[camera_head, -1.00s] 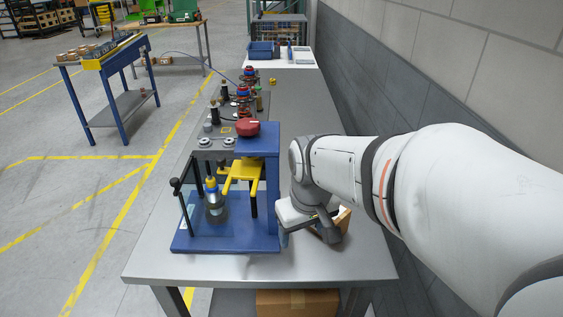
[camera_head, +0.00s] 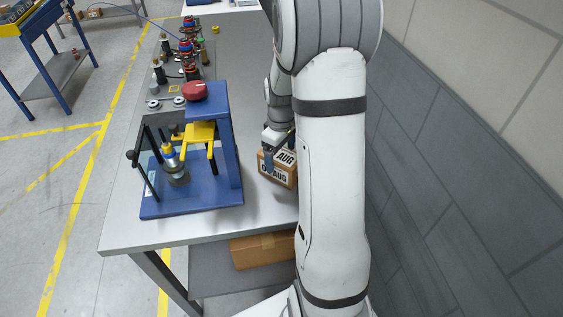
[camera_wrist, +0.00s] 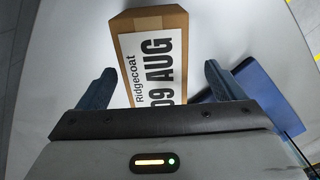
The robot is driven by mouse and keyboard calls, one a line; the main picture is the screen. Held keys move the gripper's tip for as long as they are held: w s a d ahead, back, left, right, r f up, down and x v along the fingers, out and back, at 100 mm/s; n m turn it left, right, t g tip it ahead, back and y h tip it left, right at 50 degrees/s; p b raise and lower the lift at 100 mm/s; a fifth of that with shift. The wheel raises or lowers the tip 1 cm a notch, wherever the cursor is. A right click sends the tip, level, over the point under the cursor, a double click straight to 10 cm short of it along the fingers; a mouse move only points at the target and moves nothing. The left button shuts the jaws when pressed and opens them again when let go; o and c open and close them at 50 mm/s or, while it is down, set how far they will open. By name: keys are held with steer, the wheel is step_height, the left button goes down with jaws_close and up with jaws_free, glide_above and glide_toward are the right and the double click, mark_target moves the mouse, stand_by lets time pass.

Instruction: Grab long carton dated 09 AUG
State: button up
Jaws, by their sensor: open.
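The long carton (camera_head: 280,174) is a brown box with white labels that stands on the grey table, to the right of the blue fixture. Its label reads AUG in the head view, and "Ridgecoat" and "09 AUG", with the 0 partly hidden, in the wrist view (camera_wrist: 150,50). My gripper (camera_head: 272,150) is over the carton, partly hidden behind my arm. In the wrist view my gripper (camera_wrist: 158,85) is open, with one blue-grey finger on either side of the carton. I cannot tell whether the fingers touch it.
The blue press fixture (camera_head: 215,188) with a yellow fork and a clear front panel stands close on the left of the carton. Several small parts line the table (camera_head: 245,222) farther back. Another cardboard box (camera_head: 262,250) sits on the shelf below. The wall (camera_head: 440,150) bounds the right.

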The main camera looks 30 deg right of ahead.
steer(key=f, duration=0.2)
steer(key=f+p, duration=0.1)
steer(key=shift+w+d+f, duration=0.15)
steer(key=shift+w+f, duration=0.05)
steer(key=shift+w, duration=0.1)
steer(key=shift+f, duration=0.55)
steer(key=shift+c, duration=0.3)
steer(key=c, duration=1.4)
